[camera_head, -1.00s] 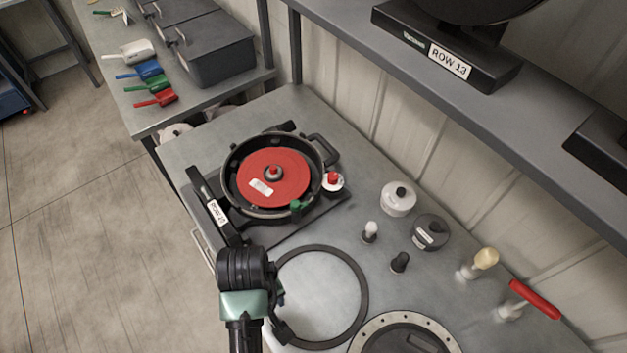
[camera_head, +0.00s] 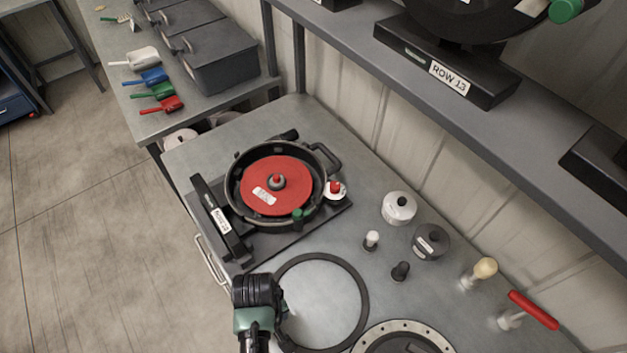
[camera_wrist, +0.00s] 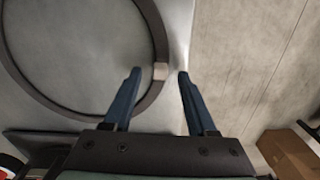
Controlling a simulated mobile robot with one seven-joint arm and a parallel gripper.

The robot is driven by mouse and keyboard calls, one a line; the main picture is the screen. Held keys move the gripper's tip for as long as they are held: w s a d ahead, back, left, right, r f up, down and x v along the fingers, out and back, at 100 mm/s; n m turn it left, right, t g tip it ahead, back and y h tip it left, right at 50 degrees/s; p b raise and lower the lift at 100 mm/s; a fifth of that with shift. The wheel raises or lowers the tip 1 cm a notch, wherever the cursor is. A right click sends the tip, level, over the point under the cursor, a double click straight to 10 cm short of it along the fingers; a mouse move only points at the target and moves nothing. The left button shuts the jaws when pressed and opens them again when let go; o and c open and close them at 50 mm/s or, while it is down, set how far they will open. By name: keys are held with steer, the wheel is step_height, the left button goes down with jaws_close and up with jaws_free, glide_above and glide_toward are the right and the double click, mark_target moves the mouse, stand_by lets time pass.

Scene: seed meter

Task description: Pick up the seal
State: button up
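The seal, a thin dark ring (camera_head: 366,300), lies flat on the grey bench in front of the seed meter. It fills the left of the wrist view (camera_wrist: 152,22), with a small pale tab (camera_wrist: 160,71) on its edge. My gripper (camera_wrist: 159,75) is open, its two blue fingers apart. In the picture the tab lies between the fingertips, and the left finger overlaps the ring's band. Whether the fingers touch or how high they are, I cannot tell. In the head view my wrist hides the ring's near left edge and most of the fingers.
The meter housing with a red disc (camera_head: 258,199) stands behind the ring. A round metal-rimmed part (camera_head: 438,340) lies close to its right. Several small knobs and tools, including a red-handled one (camera_head: 534,310), stand to the right. The bench edge is close to my gripper.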

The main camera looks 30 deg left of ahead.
jaws_close()
steer(key=shift+r, duration=0.1)
